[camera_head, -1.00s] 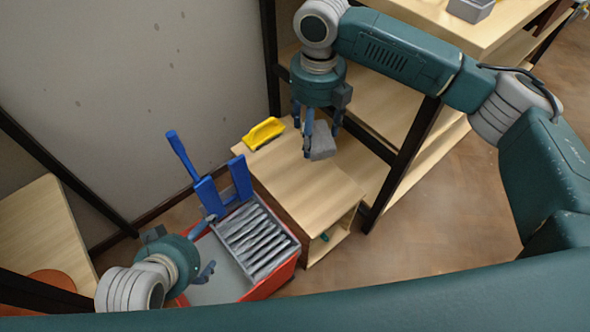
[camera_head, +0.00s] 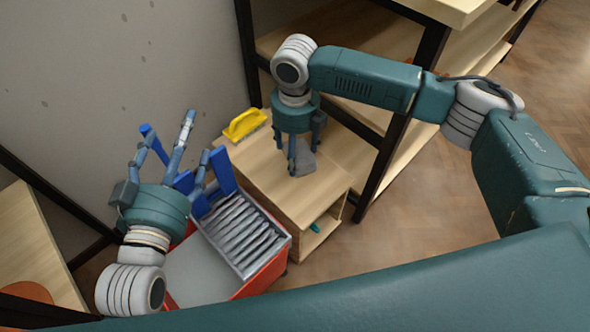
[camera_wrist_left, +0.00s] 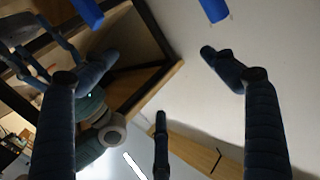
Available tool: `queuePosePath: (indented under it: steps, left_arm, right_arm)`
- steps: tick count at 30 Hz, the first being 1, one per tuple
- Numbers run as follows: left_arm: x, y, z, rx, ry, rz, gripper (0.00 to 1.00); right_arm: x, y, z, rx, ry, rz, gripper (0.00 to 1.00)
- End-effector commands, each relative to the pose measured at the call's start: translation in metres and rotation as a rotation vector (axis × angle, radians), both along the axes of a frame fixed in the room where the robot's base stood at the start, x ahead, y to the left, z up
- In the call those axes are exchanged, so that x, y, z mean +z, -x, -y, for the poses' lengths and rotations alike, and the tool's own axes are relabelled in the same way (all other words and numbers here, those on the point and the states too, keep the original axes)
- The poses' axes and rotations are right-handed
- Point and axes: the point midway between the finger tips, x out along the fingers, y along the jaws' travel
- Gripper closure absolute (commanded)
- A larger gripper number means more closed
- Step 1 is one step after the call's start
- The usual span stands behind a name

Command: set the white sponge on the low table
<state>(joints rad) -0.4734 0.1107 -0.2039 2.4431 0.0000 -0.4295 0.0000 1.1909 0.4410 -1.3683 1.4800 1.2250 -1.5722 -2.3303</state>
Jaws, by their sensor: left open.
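A small grey block (camera_head: 304,160), which I take to be the white sponge, is at the tips of my right gripper (camera_head: 300,150). It is at or just above the top of the low wooden table (camera_head: 310,193); contact with the wood is hard to tell. The right fingers look closed around the block and partly hide it. My left gripper (camera_head: 180,140) is open and empty, fingers pointing up, in front of the wall and the blue handled thing. Its spread fingers (camera_wrist_left: 160,110) also show in the left wrist view.
A yellow brush (camera_head: 244,124) lies at the table's back left corner. A red cart (camera_head: 262,277) with a grey ribbed tray (camera_head: 240,235) and a blue object (camera_head: 222,170) stands left of the table. A shelf's dark post (camera_head: 380,170) rises close on the right.

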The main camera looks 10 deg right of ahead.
Motion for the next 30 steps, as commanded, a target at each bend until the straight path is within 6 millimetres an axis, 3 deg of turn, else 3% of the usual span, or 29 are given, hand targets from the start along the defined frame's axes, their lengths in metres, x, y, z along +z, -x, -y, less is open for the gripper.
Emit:
queuePosePath:
  steps: [3, 9, 16, 24, 30]
  left_arm:
    - [0.029, -0.001, 0.004, -0.008, 0.035, 0.133, 0.15]
    - [0.066, 0.004, 0.007, -0.017, 0.076, 0.288, 0.15]
    - [0.086, 0.010, 0.008, -0.022, 0.100, 0.376, 0.15]
    - [0.129, 0.031, 0.008, -0.034, 0.157, 0.581, 0.15]
    - [0.137, 0.035, 0.008, -0.035, 0.168, 0.619, 0.15]
  right_arm:
    - [-0.021, 0.001, 0.000, 0.001, -0.001, -0.002, 0.52]
    - [-0.039, 0.000, 0.000, 0.000, -0.001, -0.001, 0.52]
    - [-0.050, 0.001, -0.001, 0.000, -0.001, -0.001, 0.52]
    - [-0.075, 0.000, -0.001, 0.000, -0.001, 0.000, 0.52]
    - [-0.077, 0.000, -0.001, 0.001, -0.001, 0.000, 0.52]
